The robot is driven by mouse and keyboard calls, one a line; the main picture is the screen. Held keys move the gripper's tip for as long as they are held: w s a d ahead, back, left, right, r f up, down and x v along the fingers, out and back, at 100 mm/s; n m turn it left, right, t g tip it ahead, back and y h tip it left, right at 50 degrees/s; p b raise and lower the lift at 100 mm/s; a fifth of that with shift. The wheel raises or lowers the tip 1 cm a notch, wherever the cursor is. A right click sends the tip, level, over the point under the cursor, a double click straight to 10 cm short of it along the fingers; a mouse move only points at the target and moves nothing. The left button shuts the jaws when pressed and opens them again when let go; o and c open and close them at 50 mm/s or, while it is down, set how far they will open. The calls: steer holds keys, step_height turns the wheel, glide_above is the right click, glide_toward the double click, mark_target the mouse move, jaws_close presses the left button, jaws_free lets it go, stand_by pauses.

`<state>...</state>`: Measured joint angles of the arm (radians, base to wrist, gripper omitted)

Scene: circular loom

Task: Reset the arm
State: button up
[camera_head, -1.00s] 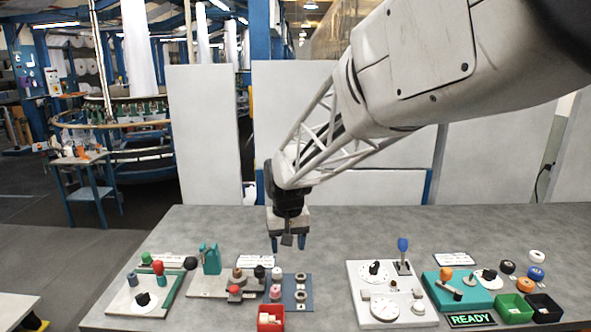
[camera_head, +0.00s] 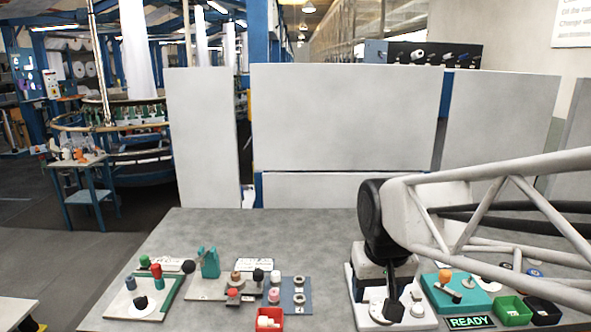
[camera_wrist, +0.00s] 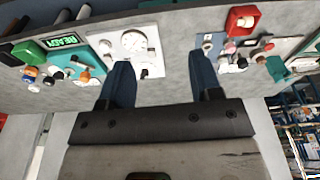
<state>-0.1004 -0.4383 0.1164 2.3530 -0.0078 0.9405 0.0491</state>
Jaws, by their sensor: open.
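My gripper (camera_wrist: 158,60) is open, with two dark blue fingers spread apart and nothing between them in the wrist view. In the head view my gripper (camera_head: 388,285) hangs at the end of my arm over the white dial panel at the right centre of the table. It hides much of that panel, and the fingertips are hard to make out there. The white dial panel (camera_wrist: 130,45) shows beyond the fingers in the wrist view. A lit READY sign (camera_head: 470,322) stands at the table's front right.
The grey table (camera_head: 320,235) is clear behind the stations. A red bin (camera_head: 270,319), a teal station (camera_head: 455,295), and green (camera_head: 513,310) and black bins stand near the front. Left-hand panels carry knobs and spools. White boards (camera_head: 345,115) stand behind the table.

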steer(key=s+d+f, duration=0.2)
steer(key=s+d, duration=0.2)
steer(key=s, duration=0.7)
steer(key=shift+d+m+t, duration=0.2)
steer(key=shift+m+t, duration=0.1)
steer(key=shift+m, duration=0.1)
stand_by(0.4)
